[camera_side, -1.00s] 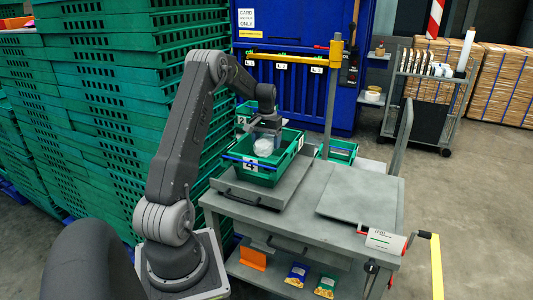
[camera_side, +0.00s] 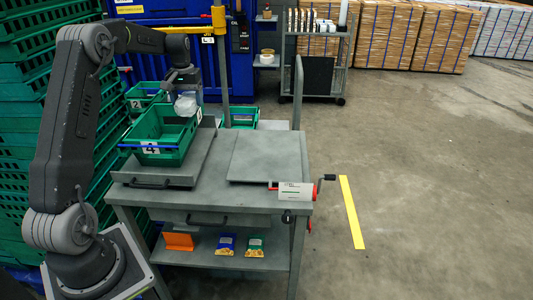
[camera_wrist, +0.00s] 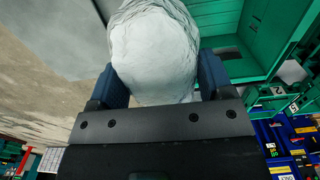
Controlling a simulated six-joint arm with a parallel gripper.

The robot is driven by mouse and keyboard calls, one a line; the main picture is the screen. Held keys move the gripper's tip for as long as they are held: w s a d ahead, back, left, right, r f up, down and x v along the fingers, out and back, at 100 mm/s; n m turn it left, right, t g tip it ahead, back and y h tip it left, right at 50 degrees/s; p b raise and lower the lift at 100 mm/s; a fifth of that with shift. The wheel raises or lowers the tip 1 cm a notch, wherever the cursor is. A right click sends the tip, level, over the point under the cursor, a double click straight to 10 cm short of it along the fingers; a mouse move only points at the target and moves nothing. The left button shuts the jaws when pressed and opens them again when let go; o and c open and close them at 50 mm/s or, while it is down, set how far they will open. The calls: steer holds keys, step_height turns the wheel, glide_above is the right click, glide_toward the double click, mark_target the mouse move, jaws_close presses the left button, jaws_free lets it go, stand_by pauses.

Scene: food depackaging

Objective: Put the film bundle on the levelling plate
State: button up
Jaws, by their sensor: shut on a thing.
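The film bundle (camera_side: 186,106) is a whitish, crumpled, translucent wad. My gripper (camera_side: 183,94) is shut on it and holds it over the back right rim of the green crate marked 4 (camera_side: 152,149). In the wrist view the bundle (camera_wrist: 154,52) sits between my two blue fingers (camera_wrist: 155,88) and fills the upper middle. The levelling plate, which I take to be the flat grey plate (camera_side: 264,157) on the right half of the bench top, is bare. It lies to the right of and below the bundle.
Crate 4 stands on a grey tray (camera_side: 190,171) on the left of the bench. Crate 2 (camera_side: 143,97) and another green crate (camera_side: 240,116) are behind. A crank handle (camera_side: 326,178) projects at the bench's right side.

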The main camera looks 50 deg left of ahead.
steer(key=w+d, duration=0.8)
steer(key=d, duration=0.2)
glide_above(266, 157)
step_height(266, 157, down, 12)
steer(key=shift+s+d+f, duration=0.1)
steer(key=shift+f, duration=2.1)
steer(key=shift+f, duration=0.1)
steer(key=o, duration=0.9)
